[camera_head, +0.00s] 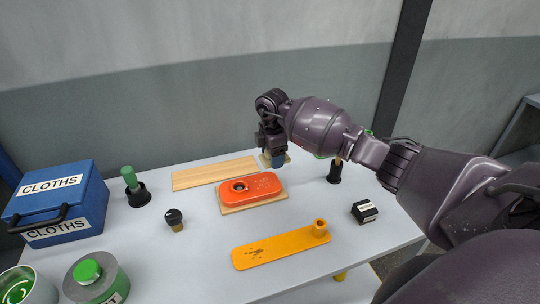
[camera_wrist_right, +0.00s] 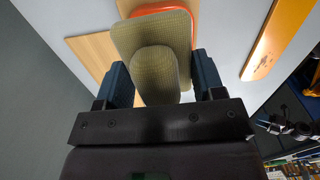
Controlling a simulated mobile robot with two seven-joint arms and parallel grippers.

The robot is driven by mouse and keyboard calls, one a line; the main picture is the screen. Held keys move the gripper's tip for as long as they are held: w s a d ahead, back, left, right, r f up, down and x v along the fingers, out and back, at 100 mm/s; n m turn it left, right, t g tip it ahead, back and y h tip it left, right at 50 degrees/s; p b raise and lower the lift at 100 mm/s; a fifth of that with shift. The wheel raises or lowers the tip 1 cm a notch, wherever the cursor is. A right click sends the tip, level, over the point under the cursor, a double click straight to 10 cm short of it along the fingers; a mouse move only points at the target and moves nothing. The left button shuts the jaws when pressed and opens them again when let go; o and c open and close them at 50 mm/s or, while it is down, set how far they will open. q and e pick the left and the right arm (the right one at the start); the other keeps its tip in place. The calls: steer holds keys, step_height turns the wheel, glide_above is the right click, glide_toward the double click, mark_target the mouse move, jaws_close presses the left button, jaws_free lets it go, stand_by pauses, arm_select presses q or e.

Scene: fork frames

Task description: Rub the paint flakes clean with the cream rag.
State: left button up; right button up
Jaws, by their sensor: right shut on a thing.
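My right gripper (camera_head: 277,159) is above the back of the table, just beyond the red plate. In the right wrist view its two dark blue fingers (camera_wrist_right: 162,76) are closed on the raised middle of a cream-tan pad, the cream rag (camera_wrist_right: 124,38). In the head view only small edges of the rag (camera_head: 265,160) show beside the fingers. The paint flakes (camera_head: 256,252) are dark specks on the left half of the yellow plate (camera_head: 285,245), at the front of the table. The rag is apart from them. My left gripper is not in view.
The red plate (camera_head: 262,183) lies on a wooden block, with a bare board (camera_head: 205,174) behind it. A black knob (camera_head: 174,217), a green-handled tool (camera_head: 129,179), a blue CLOTHS box (camera_head: 85,190) and tins (camera_head: 98,282) stand left. A small black block (camera_head: 364,211) sits right.

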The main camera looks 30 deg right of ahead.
steer(key=shift+f+m, duration=0.25)
steer(key=shift+m, duration=0.05)
steer(key=b, duration=0.4)
glide_above(272, 181)
step_height(272, 181, down, 4)
steer(key=shift+d+f, duration=0.1)
steer(key=shift+f, duration=0.05)
arm_select(q)
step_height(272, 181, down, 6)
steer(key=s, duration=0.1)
steer(key=shift+b, duration=0.35)
arm_select(e)
steer(key=shift+f, duration=0.65)
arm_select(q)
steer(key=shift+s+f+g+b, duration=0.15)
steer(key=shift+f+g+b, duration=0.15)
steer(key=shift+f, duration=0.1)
arm_select(e)
steer(key=shift+f, duration=1)
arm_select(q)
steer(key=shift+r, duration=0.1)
